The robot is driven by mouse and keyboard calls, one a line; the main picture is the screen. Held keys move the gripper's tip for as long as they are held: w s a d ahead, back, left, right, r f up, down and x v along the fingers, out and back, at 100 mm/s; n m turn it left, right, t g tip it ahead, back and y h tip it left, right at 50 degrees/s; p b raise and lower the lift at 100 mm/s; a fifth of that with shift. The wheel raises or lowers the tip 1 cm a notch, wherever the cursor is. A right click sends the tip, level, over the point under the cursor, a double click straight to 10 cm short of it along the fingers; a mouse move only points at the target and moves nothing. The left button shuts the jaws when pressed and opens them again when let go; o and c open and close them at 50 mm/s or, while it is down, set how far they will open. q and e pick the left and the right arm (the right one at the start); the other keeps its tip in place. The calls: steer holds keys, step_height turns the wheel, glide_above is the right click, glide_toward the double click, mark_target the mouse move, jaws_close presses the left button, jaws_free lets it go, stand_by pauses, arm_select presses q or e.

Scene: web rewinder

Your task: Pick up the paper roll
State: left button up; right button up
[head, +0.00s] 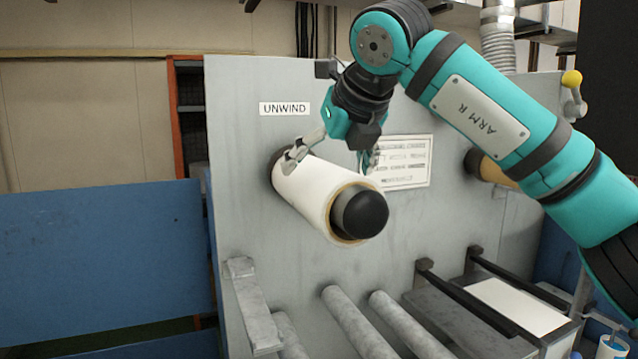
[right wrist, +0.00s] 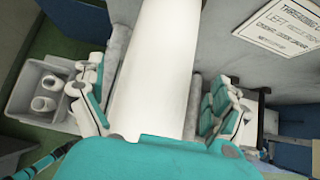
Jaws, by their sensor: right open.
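The white paper roll (head: 308,190) sits on the unwind spindle, whose dark rounded end (head: 360,214) sticks out toward me through the brown core. My right gripper (head: 330,162) is open above the roll, with one finger on each side of it. In the right wrist view the roll (right wrist: 160,70) runs between the spread fingers of my right gripper (right wrist: 158,112). Gaps show between the fingers and the roll there. Whether a finger touches the roll I cannot tell. My left gripper is not in view.
The grey machine panel (head: 235,200) stands behind the roll. Grey rollers (head: 355,325) and black rails (head: 470,305) lie below. A brown core (head: 490,170) is at right, partly behind my arm. The right wrist view shows a grey bin (right wrist: 40,95) with white rolls.

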steer(key=p+x, duration=0.2)
steer(key=x, duration=0.1)
steer(key=shift+w+f, duration=0.25)
steer(key=shift+f, duration=0.1)
steer(key=shift+w+f, duration=0.15)
steer(key=shift+f, duration=0.15)
steer(key=shift+a+r, duration=0.1)
steer(key=c, duration=1.5)
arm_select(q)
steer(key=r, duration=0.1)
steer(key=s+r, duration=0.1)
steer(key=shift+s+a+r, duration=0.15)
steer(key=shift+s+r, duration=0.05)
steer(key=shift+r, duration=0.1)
arm_select(e)
steer(key=shift+o, duration=0.2)
